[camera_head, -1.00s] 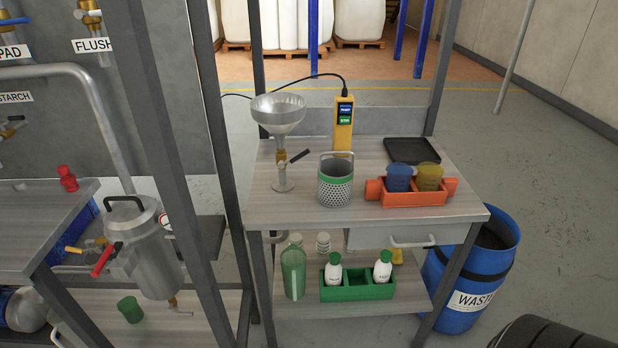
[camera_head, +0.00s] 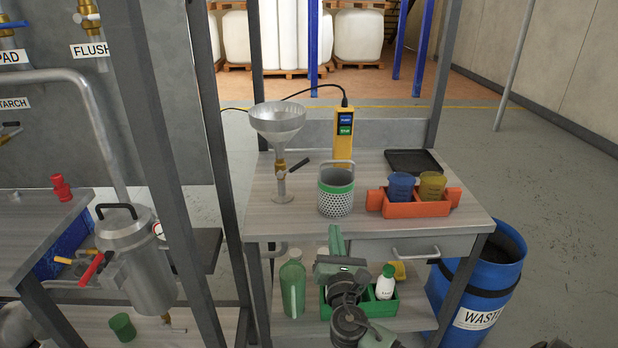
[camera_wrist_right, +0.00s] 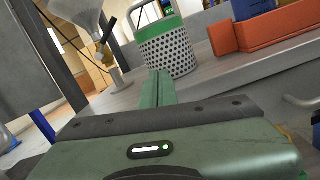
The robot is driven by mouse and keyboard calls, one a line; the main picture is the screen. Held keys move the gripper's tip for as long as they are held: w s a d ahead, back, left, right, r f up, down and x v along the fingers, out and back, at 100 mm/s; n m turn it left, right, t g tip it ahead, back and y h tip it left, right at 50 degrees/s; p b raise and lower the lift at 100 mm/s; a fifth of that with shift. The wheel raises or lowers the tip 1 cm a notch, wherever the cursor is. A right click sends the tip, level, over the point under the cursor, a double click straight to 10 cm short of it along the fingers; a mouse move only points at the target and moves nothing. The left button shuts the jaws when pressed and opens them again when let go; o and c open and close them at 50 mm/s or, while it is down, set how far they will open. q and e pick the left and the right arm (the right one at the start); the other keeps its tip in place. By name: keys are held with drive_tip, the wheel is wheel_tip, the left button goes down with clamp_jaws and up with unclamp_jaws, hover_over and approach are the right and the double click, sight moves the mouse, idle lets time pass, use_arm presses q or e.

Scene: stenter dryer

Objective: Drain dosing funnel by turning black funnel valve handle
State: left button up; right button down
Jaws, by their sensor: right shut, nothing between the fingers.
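The metal dosing funnel (camera_head: 278,120) stands on a thin stand at the left of the table. Its brass valve (camera_head: 281,170) has a black handle (camera_head: 299,165) pointing right and slightly up. The funnel's lower part and the handle (camera_wrist_right: 108,34) also show tilted in the right wrist view. A perforated metal basket with a green rim (camera_head: 336,190) stands right of the funnel. My right gripper (camera_head: 336,232) is shut and empty, in front of the table's front edge and below the basket. My left gripper is out of view.
An orange rack (camera_head: 416,208) holds a blue and a yellow cup. A yellow handheld meter (camera_head: 344,128) and a black tray (camera_head: 414,162) are behind. A dark frame post (camera_head: 218,150) stands left of the table. A blue waste barrel (camera_head: 490,285) stands at the right.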

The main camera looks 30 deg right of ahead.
sight(293, 168)
drive_tip(key=w+r+n+t+y, duration=0.1)
drive_tip(key=w+n, duration=0.1)
drive_tip(key=n, duration=0.2)
drive_tip(key=w+r+n+t+y, duration=0.1)
drive_tip(key=r+n+t, duration=0.1)
drive_tip(key=n, duration=0.2)
drive_tip(key=w+r+n+t+y, duration=0.1)
drive_tip(key=w+r+n+y, duration=0.1)
drive_tip(key=n, duration=0.3)
drive_tip(key=shift+w+a+r+t, duration=0.1)
drive_tip(key=shift+w+a+t, duration=0.05)
drive_tip(key=shift+w+t, duration=0.2)
drive_tip(key=shift+w+r, duration=0.2)
drive_tip(key=shift+w, duration=0.1)
drive_tip(key=x, duration=0.9)
drive_tip(key=shift+p, duration=0.45)
drive_tip(key=shift+r+n+p, duration=0.2)
drive_tip(key=shift+n+p, duration=0.4)
drive_tip(key=shift+p, duration=0.1)
